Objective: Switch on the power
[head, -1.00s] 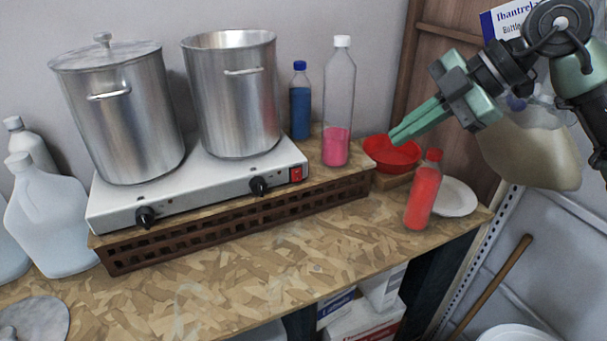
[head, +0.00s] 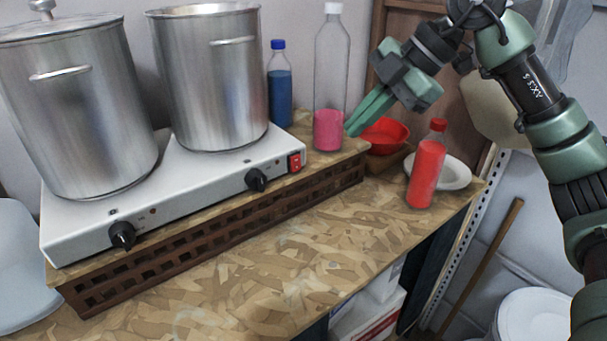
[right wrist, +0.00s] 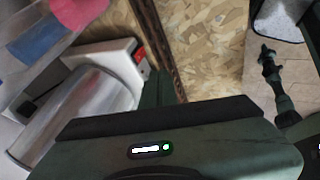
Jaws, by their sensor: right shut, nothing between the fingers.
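The red power switch (head: 295,162) is on the front right end of the white double hot plate (head: 205,189). It also shows in the right wrist view (right wrist: 138,55), near the fingers. Two black knobs, a left one (head: 122,234) and a right one (head: 257,179), are on the same front panel. My right gripper (head: 354,128) is shut and empty. In the head view it appears to the right of the switch and above it, overlapping the red bowl, with clear space between fingertips and switch. My left gripper is not in view.
Two steel pots (head: 82,110) stand on the hot plate, which rests on a brown slatted base (head: 215,235). A clear bottle with pink liquid (head: 328,132), a blue bottle (head: 280,90), a red bowl (head: 385,137) and a red bottle (head: 426,172) stand nearby. The front board is bare.

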